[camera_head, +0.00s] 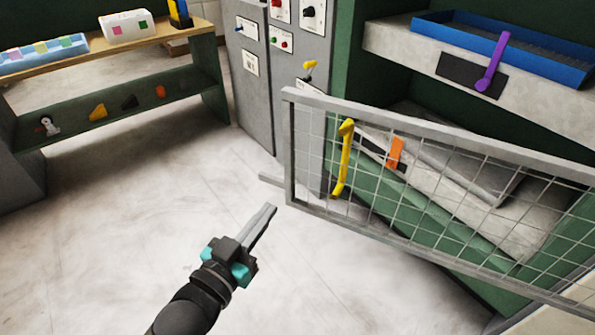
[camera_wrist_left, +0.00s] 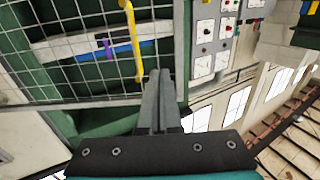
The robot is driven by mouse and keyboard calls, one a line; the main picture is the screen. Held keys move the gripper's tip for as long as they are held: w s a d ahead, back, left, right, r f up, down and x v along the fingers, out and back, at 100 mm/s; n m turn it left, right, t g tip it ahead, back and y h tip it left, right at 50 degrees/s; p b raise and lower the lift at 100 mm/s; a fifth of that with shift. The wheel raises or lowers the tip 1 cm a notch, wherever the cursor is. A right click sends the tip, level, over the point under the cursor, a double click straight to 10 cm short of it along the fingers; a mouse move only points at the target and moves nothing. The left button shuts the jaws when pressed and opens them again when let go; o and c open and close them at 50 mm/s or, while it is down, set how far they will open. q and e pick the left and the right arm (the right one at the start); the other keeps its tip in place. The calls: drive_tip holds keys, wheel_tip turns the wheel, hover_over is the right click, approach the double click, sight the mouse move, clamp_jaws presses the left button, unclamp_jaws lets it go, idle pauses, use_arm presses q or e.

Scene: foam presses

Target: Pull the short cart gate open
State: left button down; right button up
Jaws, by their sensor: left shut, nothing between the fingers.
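The cart gate (camera_head: 425,122) is a grey-framed wire mesh panel at the right of the head view, in front of the green press. A yellow handle (camera_head: 344,158) stands upright near its left end. The gate's mesh (camera_wrist_left: 95,55) and the yellow handle (camera_wrist_left: 133,40) also show in the left wrist view. My left gripper (camera_head: 271,209) is shut and empty, below and left of the gate's left post in the head view. In the left wrist view its fingertips (camera_wrist_left: 159,75) appear just below the handle's lower end; I cannot tell whether they touch anything. My right gripper does not show.
Behind the mesh, the press holds a grey slab with an orange handle (camera_head: 395,153). A blue tray (camera_head: 505,50) and purple handle (camera_head: 491,65) are above. Grey control cabinets (camera_head: 250,75) stand behind. A shelf (camera_head: 110,115) is at left. The floor around my left gripper is clear.

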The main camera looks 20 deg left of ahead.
sight(305, 163)
use_arm(q)
drive_tip(key=b+x, duration=0.1)
drive_tip(key=x, duration=1.2)
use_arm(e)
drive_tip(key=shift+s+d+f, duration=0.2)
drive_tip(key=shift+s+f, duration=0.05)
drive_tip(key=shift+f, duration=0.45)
